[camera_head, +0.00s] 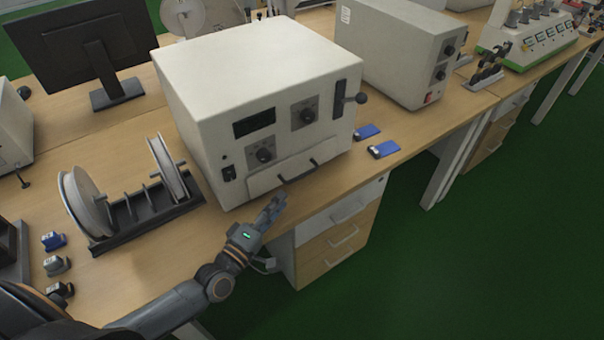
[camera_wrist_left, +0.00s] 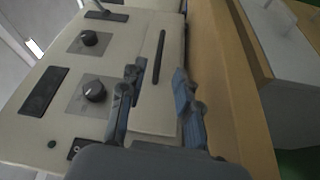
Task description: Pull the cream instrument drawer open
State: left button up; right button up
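The cream instrument (camera_head: 190,75) is a large box on the bench. Its cream drawer (camera_head: 266,181) is a wide panel low on the front and looks flush with it. The drawer's dark handle (camera_wrist_left: 160,50) runs lengthwise in the left wrist view. My left gripper (camera_head: 276,205) is in front of and just below the drawer in the head view. In the left wrist view its two fingers (camera_wrist_left: 157,73) are apart, with the handle seen between and beyond them. I cannot tell whether they touch it. My right gripper is not in view.
Knobs (camera_head: 305,113) and a dark display (camera_head: 254,123) sit above the drawer. A spool rack (camera_head: 140,215) stands to the left. Two blue items (camera_head: 383,149) lie to the right. A bench cabinet (camera_head: 335,240) is below. Green floor (camera_head: 480,250) is clear in front.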

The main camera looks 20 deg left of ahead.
aim_at(302, 174)
pick_arm(q)
jog(key=x, duration=1.1)
grip_shut()
